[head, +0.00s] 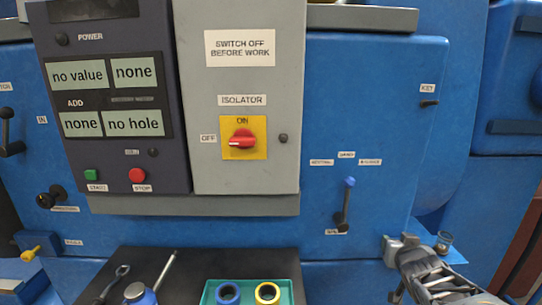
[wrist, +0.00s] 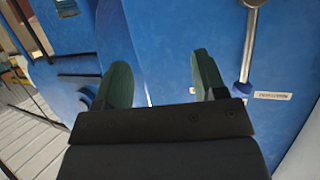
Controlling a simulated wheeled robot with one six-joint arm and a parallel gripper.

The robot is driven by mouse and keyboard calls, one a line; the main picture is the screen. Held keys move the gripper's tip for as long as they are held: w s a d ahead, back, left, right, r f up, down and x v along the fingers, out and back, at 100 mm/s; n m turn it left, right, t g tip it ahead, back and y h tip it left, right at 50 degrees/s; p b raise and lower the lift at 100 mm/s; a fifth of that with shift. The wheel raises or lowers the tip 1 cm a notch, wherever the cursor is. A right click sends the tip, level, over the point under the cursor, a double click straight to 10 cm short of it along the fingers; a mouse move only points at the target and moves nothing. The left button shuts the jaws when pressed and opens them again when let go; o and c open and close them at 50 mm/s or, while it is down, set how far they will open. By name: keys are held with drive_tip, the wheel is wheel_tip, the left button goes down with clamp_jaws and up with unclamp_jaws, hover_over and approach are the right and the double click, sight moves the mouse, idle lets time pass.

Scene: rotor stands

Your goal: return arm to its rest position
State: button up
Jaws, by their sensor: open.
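My gripper (wrist: 163,72) shows in the wrist view with its two dark green fingers standing well apart. Nothing is visible between them except blue panel surface and a gap behind. My grey arm comes in at the lower right of the head view, in front of the blue machine (head: 400,100). Beside the right finger in the wrist view is a metal lever (wrist: 250,45) with a blue knob; the finger looks apart from it. In the head view this lever (head: 346,205) stands nearly upright, knob at the top.
A grey isolator box (head: 220,175) carries a red switch (head: 242,139). A dark control panel (head: 70,150) is left of it. A green tray (head: 290,293) with a blue ring (head: 228,291) and a yellow ring (head: 267,291) lies at bottom centre. Tools lie left of it.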

drive_tip(key=s+a+f+g+y, duration=0.1)
drive_tip(key=s+a+f+g, duration=0.55)
drive_tip(key=s, duration=0.35)
drive_tip(key=s+a+r+n+g+y, duration=0.1)
drive_tip(key=s+a, duration=0.4)
drive_tip(key=a, duration=0.5)
drive_tip(key=shift+s+a+r+n+g+y, duration=0.35)
drive_tip(key=shift+n+g+y, duration=0.3)
drive_tip(key=shift+n+y, duration=0.55)
drive_tip(key=shift+w+d, duration=0.1)
idle(0.6)
